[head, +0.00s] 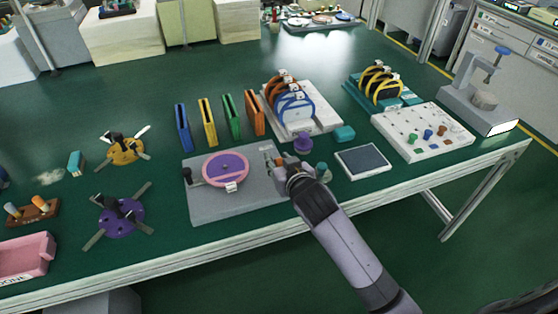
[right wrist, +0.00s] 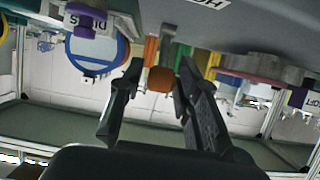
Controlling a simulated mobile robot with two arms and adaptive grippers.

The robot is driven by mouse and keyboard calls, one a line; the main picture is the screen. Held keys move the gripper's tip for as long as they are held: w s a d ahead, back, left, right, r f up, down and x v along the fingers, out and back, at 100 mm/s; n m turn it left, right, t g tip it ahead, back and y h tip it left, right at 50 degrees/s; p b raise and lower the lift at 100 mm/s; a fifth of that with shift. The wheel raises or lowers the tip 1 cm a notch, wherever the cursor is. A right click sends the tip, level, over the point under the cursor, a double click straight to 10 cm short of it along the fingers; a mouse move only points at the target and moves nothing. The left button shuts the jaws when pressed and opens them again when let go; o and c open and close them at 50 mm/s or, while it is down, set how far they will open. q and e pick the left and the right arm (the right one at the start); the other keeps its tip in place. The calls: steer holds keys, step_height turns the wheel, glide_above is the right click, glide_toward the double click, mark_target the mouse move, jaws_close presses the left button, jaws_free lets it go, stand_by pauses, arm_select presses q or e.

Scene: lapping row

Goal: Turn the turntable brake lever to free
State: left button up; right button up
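The turntable (head: 225,169), a purple disc with a pink rim, sits on a grey base plate (head: 235,205) near the table's front edge. A grey lever with an orange-brown knob (right wrist: 160,79) shows in the right wrist view; I take it as the brake lever. In the head view it is at the plate's right end, mostly hidden by my right gripper (head: 280,164). In the right wrist view my right gripper (right wrist: 160,68) is open, its fingers on either side of the knob with gaps visible. My left gripper is not in view.
Right of my gripper are a purple knob (head: 303,142), a green knob (head: 322,172) and a dark pad (head: 362,160). Coloured upright plates (head: 207,122) stand behind the turntable. Spoked fixtures (head: 121,215) and a pink tray (head: 27,256) are at left.

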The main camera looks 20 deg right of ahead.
jaws_close()
stand_by(0.6)
